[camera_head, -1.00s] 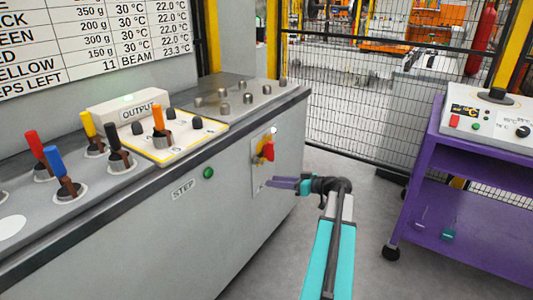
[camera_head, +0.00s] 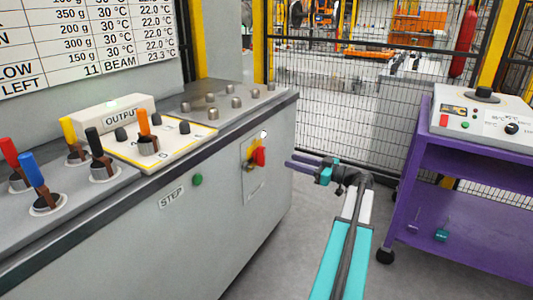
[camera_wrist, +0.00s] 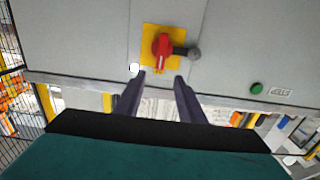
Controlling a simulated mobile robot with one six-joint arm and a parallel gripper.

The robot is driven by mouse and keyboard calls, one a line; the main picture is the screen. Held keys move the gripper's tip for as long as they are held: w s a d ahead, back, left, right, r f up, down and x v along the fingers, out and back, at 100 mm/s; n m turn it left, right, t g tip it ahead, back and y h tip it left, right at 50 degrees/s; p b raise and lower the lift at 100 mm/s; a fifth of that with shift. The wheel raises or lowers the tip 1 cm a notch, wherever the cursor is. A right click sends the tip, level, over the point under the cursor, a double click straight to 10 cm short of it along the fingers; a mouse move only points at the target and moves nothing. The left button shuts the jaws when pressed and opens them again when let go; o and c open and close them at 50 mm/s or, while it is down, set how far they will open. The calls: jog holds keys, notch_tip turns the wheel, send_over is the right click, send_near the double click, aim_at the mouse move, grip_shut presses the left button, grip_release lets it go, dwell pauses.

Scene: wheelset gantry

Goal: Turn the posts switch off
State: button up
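A red rotary switch (camera_head: 259,156) sits on a yellow plate on the grey cabinet's front; no label naming it as the posts switch is readable. It also shows in the wrist view (camera_wrist: 161,47), where its handle points down the picture, with a pale mark near its lower end. A dark lever with a grey round end (camera_wrist: 192,53) lies beside it on the plate. My gripper (camera_head: 291,161) is just right of the switch in the head view, apart from it. In the wrist view, its two fingers (camera_wrist: 159,80) are spread, empty, and below the switch.
A green button (camera_head: 197,179) and STEP label are left of the switch. Coloured levers and an OUTPUT box (camera_head: 117,113) stand on the cabinet top. A purple cart (camera_head: 420,150) stands right, a mesh fence (camera_head: 340,110) behind.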

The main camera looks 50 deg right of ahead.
aim_at(264, 152)
jog(key=b+x, duration=0.1)
jog(key=x, duration=1.2)
jog(key=shift+w+b, duration=0.25)
jog(key=shift+b, duration=0.1)
